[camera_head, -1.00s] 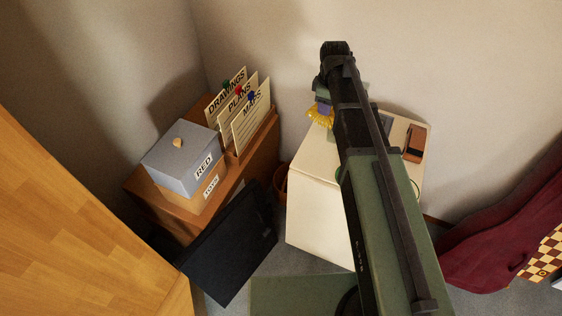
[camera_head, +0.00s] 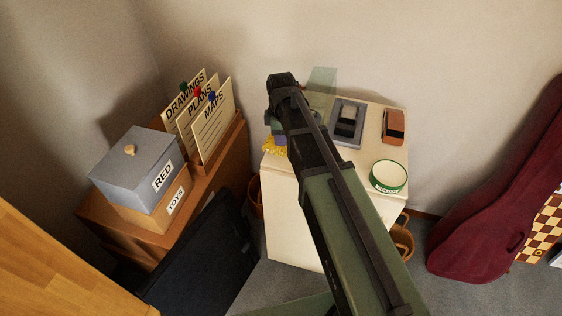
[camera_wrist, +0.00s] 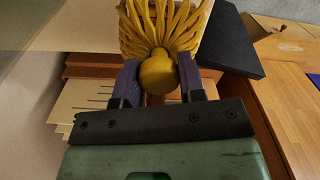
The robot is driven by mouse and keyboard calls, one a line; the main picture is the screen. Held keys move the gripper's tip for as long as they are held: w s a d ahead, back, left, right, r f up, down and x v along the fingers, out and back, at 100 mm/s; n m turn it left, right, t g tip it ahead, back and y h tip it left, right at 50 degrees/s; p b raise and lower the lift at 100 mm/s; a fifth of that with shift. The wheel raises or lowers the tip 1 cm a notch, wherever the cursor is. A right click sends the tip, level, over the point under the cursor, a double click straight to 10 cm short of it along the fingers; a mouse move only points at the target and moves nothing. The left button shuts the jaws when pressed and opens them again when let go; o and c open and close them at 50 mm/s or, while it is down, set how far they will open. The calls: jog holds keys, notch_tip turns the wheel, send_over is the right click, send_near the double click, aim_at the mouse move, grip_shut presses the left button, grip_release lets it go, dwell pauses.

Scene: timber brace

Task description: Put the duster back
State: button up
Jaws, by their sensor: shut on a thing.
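The duster is yellow with a fan of strands; in the head view its yellow end (camera_head: 274,147) shows beside the left edge of the cream cabinet top (camera_head: 375,160). In the wrist view the duster (camera_wrist: 160,25) fills the top middle, its rounded yellow knob between my purple fingers. My gripper (camera_wrist: 159,76) is shut on it. In the head view my gripper (camera_head: 277,128) is mostly hidden behind my arm. I cannot tell how high the duster is above the cabinet.
The cabinet top carries a grey tray (camera_head: 341,128), a brown block-like object (camera_head: 393,126) and a green-rimmed bowl (camera_head: 388,176). A translucent green panel (camera_head: 322,83) stands at its back. To the left are the grey RED box (camera_head: 125,175), upright cards (camera_head: 212,120) and a dark panel (camera_head: 200,262).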

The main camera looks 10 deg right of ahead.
jog(key=shift+f, duration=0.25)
notch_tip(320, 180, down, 5)
jog(key=b, duration=0.4)
jog(key=shift+r, duration=0.55)
jog(key=shift+f, duration=0.3)
jog(key=o, duration=0.8)
jog(key=shift+r, duration=0.1)
notch_tip(320, 180, up, 13)
jog(key=p, duration=1.2)
jog(key=shift+p, duration=0.35)
jog(key=shift+s+f, duration=0.1)
jog(key=shift+f, duration=0.15)
